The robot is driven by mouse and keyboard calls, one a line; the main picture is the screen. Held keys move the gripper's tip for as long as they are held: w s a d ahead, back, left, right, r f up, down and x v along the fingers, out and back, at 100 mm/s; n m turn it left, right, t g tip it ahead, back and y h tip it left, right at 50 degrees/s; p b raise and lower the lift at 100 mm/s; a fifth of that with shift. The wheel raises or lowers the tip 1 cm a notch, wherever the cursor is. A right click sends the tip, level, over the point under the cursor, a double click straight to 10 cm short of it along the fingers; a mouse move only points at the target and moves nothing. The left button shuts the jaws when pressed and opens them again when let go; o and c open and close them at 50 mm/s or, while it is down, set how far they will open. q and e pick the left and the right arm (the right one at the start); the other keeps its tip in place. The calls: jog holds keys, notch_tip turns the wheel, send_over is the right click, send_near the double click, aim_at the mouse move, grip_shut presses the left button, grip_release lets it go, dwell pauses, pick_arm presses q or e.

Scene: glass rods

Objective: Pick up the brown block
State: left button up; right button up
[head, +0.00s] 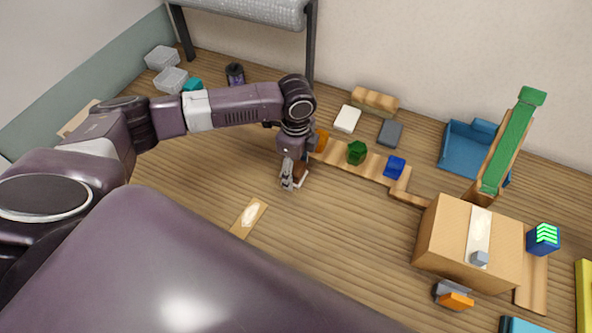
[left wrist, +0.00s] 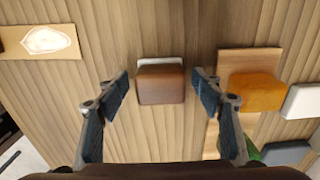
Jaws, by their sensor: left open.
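The brown block (left wrist: 161,85) lies in the left wrist view between and just beyond my open fingers, with a white piece (left wrist: 160,60) showing along its far edge. In the head view the brown block (head: 300,168) is partly hidden behind my left gripper (head: 290,182). My left gripper also shows in the left wrist view (left wrist: 161,90), open, with one blue-padded finger on each side of the block and a gap to each. The fingers appear not to touch it. My right gripper is not in view.
An orange block (left wrist: 257,92) is close to the right finger, on a wooden strip (left wrist: 236,62). Green (head: 357,152) and blue (head: 395,167) blocks stand farther along. A cardboard box (head: 445,238) stands at right. The floor left of the brown block is mostly clear.

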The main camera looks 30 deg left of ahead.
aim_at(296, 166)
pick_arm(q)
jog(key=c, duration=1.4)
notch_tip(296, 166, up, 20)
jog(key=b, duration=0.3)
